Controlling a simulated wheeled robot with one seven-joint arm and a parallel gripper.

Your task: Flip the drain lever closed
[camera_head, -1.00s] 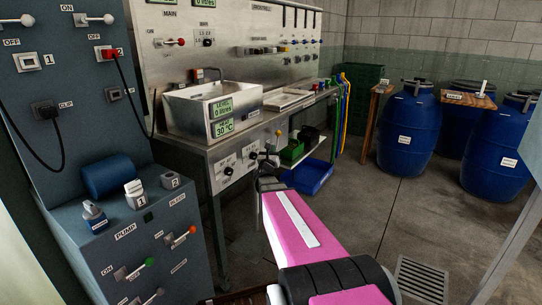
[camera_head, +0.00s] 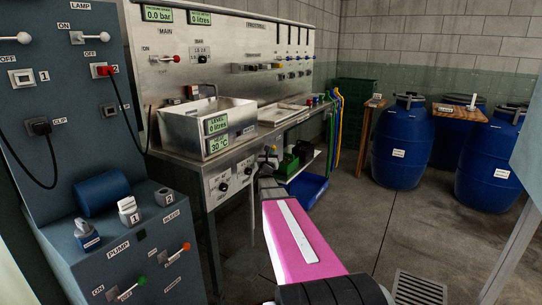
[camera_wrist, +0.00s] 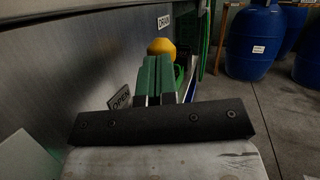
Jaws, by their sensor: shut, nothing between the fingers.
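My gripper shows in the wrist view (camera_wrist: 155,76), its two green finger pads together with nothing between them. A yellow knob (camera_wrist: 161,46) stands just beyond the fingertips, close to a metal panel. It appears to be the drain lever's end; the rest of the lever is hidden behind the fingers, and I cannot tell whether they touch. A DRAIN label (camera_wrist: 165,21) is above the knob and an OPEN label (camera_wrist: 120,97) is to the left of the fingers. In the head view my gripper (camera_head: 268,153) is in front of the steel bench, and I cannot make out the lever there.
The steel sink (camera_head: 205,125) sits on the bench above left of my gripper. A blue-grey pump cabinet (camera_head: 95,262) stands at left. Blue barrels (camera_head: 402,140) stand at right. The floor between is clear.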

